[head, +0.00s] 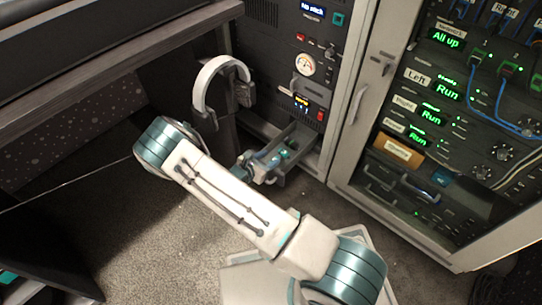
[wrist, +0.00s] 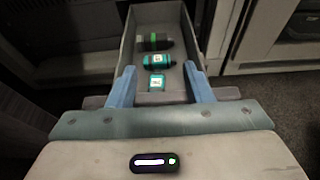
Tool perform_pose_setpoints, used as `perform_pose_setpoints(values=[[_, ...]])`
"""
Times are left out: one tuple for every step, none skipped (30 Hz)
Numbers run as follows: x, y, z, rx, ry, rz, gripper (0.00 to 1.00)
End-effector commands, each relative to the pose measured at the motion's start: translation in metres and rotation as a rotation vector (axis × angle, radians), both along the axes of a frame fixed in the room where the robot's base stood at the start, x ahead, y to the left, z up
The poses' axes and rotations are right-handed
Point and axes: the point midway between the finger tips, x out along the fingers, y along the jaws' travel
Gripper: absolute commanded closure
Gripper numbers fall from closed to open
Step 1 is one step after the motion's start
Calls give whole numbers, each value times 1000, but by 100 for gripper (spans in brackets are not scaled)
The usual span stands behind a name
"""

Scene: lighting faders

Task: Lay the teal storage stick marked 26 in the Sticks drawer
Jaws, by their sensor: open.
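An open grey drawer (head: 308,137) juts from the rack at floor level; its wall also shows in the wrist view (wrist: 191,37). Inside it lie a dark stick with a green band (wrist: 155,42) at the back and a teal stick with dark ends (wrist: 159,61) in front of it. A second teal piece with a pale label (wrist: 157,82) shows nearest me, between my fingers but not visibly gripped. The labels are too small to read. My gripper (wrist: 163,85) is open, its two blue fingers pointing into the drawer's front end. In the head view my gripper (head: 262,166) is small and partly hidden.
White headphones (head: 222,85) hang left of the drawer, near a desk (head: 120,65). A rack (head: 305,60) with displays and a gauge rises above the drawer. A cabinet door (head: 360,100) stands to its right. The carpet (head: 130,240) at left is clear.

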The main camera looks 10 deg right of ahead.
Motion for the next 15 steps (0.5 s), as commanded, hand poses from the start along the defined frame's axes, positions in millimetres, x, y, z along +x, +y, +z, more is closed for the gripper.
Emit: perform_pose_setpoints(values=[[-6,11,12,-2,-1,6,54],[-10,17,14,0,-1,6,54],[-15,25,17,0,-3,7,54],[-19,30,20,-1,-4,7,54],[-23,35,22,-1,-3,6,54],[-28,42,24,-1,-4,5,54],[-31,46,26,-1,-5,5,54],[-34,50,28,-2,-5,5,54],[-38,55,30,-3,-5,4,54],[-41,59,31,-2,-5,2,54],[-43,62,32,-3,-5,3,54],[-46,66,34,-4,-5,3,54],[-48,68,34,-4,-6,2,54],[-49,70,35,-3,-6,1,54],[-51,72,35,-3,-6,1,54]])
